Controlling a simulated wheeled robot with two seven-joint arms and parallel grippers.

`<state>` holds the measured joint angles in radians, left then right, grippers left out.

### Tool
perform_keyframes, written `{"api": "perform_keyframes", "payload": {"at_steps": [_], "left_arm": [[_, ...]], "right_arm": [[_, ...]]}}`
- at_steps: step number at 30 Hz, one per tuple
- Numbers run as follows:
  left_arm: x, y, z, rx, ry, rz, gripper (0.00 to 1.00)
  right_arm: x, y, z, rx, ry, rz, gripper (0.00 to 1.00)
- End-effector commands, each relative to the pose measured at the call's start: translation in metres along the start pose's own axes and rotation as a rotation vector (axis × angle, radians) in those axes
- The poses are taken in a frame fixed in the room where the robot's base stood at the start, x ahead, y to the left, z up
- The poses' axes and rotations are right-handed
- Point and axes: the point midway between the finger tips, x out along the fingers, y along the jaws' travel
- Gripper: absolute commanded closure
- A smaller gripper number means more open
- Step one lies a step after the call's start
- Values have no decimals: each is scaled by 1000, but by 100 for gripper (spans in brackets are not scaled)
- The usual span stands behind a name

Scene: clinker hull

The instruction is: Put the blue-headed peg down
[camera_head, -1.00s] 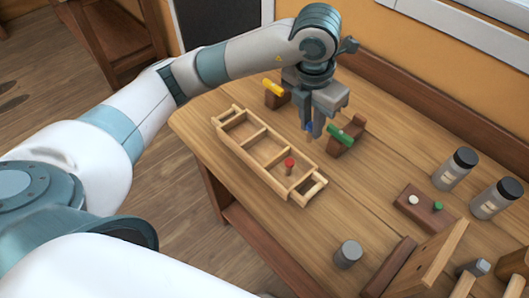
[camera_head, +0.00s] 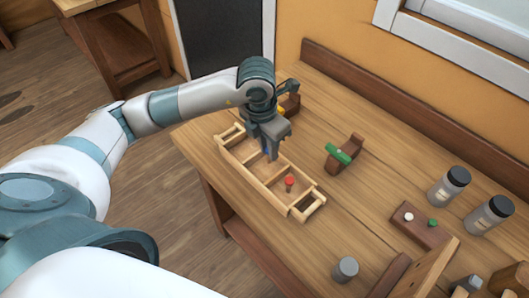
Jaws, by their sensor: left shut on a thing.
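My left gripper (camera_head: 270,153) points down over the middle of the wooden tray (camera_head: 238,164), shut on the blue-headed peg (camera_head: 264,148). Only a bit of the peg's blue shows between the fingers; its lower end is hard to make out, and I cannot tell whether it touches the tray. The tray is long, divided into compartments, with a handle at each end. A red-headed peg (camera_head: 289,182) stands in the compartment to the right of the gripper. My right gripper is not in view.
A brown holder with a green piece (camera_head: 338,153) stands right of the tray. Another holder with a yellow piece (camera_head: 281,112) is partly hidden behind my gripper. A grey canister (camera_head: 345,269), two dark-lidded jars (camera_head: 449,185) and a pegged block (camera_head: 420,229) stand at the right.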

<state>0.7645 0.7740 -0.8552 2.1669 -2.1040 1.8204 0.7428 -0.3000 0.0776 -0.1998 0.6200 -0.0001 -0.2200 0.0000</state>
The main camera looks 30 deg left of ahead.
Motion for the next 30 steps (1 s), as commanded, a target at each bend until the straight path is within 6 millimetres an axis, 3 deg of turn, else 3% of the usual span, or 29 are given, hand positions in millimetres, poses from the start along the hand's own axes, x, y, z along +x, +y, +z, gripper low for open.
{"api": "perform_keyframes", "payload": {"at_steps": [5, 17, 24, 30], "left_arm": [[6, 11, -6, 1, 0, -1, 100], [10, 12, -7, 0, 1, 0, 100], [35, 12, -11, -1, 3, -1, 100], [47, 12, -12, 0, 0, 0, 100]], "right_arm": [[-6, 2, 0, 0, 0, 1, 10], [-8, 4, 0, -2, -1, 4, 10], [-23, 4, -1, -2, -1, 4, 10], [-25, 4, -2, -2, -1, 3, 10]]}}
